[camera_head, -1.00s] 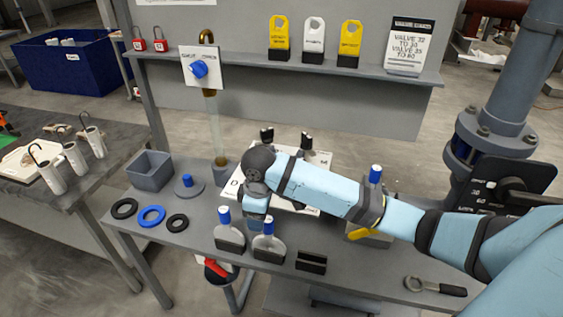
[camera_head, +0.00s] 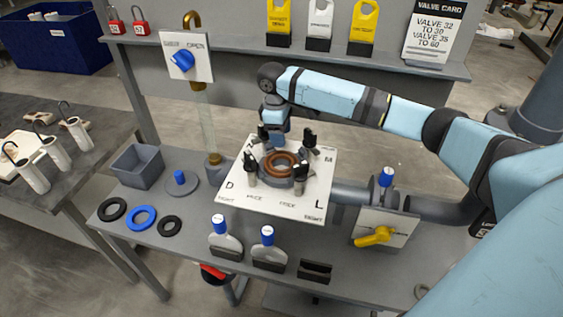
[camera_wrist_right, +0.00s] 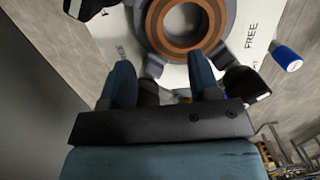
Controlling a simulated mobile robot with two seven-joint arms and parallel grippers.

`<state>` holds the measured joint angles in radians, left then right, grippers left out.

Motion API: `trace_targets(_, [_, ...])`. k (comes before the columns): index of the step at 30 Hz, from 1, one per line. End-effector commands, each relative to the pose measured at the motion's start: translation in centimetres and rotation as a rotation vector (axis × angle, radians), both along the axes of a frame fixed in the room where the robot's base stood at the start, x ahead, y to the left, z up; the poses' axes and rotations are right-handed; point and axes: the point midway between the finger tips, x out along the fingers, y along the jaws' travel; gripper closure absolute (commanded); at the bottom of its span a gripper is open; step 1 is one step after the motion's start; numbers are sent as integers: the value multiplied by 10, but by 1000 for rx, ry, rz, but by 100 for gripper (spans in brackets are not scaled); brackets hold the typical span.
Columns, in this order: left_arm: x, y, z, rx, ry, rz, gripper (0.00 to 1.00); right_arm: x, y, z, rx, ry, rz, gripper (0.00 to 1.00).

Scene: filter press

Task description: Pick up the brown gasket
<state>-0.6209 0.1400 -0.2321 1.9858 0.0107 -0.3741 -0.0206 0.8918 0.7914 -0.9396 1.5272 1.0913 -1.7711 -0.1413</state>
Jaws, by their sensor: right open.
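The brown gasket (camera_head: 281,174) is a flat ring lying on a grey round seat in the middle of a white lettered plate (camera_head: 231,196). Several black upright clamps (camera_head: 300,178) stand around it. My right gripper (camera_head: 275,139) points down at the back edge of the seat, behind the gasket in the head view. In the right wrist view the gripper (camera_wrist_right: 162,82) is open with nothing between its fingers. My left gripper is not in view.
Two black rings (camera_head: 112,210) and a blue ring (camera_head: 141,218) lie at the bench's left. A grey bin (camera_head: 138,167) stands behind them. Blue-topped paddles (camera_head: 268,250) stand in front of the plate. A yellow-handled valve (camera_head: 375,236) is at right. A shelf (camera_head: 225,57) runs behind.

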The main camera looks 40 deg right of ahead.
Motion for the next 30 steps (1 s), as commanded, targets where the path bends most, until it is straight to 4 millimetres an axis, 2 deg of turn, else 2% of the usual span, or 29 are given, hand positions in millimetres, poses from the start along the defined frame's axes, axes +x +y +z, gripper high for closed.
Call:
trace_targets(8, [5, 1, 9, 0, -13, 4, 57, -2, -2, -22, -1, 1, -1, 44])
trace_targets(15, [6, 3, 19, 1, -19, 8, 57, -6, -7, -57, -1, 1, 0, 44])
trace_targets(18, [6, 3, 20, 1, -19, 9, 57, -6, -8, -66, -1, 0, 0, 44])
trace_targets(25, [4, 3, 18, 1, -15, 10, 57, -7, -8, -68, 0, -1, 1, 44])
trace_targets(26, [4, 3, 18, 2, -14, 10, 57, -6, -8, -68, 0, -1, 1, 46])
trace_targets(30, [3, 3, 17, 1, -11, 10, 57, -6, -8, -68, 0, -1, 1, 78])
